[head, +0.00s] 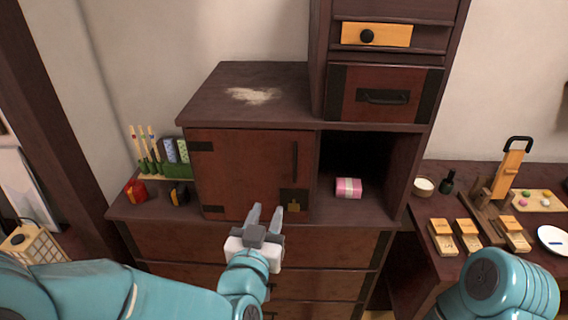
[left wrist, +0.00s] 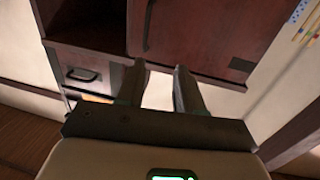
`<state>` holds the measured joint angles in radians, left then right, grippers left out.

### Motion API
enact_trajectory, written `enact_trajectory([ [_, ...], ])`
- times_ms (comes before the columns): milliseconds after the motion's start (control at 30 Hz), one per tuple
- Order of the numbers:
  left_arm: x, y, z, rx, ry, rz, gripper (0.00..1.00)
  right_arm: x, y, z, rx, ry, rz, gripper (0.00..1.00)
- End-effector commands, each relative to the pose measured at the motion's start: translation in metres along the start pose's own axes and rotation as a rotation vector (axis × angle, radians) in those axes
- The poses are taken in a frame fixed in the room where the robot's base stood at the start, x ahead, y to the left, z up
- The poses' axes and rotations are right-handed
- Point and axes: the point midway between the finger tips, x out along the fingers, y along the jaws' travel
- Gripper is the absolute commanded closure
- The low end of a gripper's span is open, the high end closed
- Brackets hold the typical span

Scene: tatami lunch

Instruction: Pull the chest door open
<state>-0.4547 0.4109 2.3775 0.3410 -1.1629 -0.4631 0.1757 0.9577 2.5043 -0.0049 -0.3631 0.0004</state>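The chest door (head: 240,168) is a reddish-brown panel with dark metal corner plates and a brass plate at its lower right. It looks closed. Its dark vertical handle (head: 295,161) is near the door's right edge. My left gripper (head: 266,212) is in front of the door's lower part, below the handle, with its fingers apart and nothing between them. In the left wrist view the open fingers (left wrist: 160,82) point toward the door (left wrist: 195,35), and the handle (left wrist: 148,25) shows beyond them. My right gripper is out of view; only a teal arm part shows at lower right.
An open compartment right of the door holds a pink box (head: 348,188). Drawers (head: 330,247) lie below. A shelf with a red item (head: 135,190) and sticks stands left. A side table (head: 462,262) at right holds wooden blocks, a bowl and a plate (head: 553,239).

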Motion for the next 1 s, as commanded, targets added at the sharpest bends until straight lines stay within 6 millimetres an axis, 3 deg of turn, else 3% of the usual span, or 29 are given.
enact_trajectory([
  [100,-0.005,0.017,-0.011,-0.001,0.021,0.035,0.64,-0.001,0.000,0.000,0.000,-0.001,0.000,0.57],
  [267,0.009,0.021,-0.013,-0.001,0.021,0.042,0.64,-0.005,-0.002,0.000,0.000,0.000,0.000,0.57],
  [700,0.112,0.023,-0.015,0.000,0.020,0.038,0.64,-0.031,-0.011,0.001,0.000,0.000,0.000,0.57],
  [1000,0.155,0.024,-0.015,0.000,0.020,0.038,0.64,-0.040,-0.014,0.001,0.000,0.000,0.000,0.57],
])
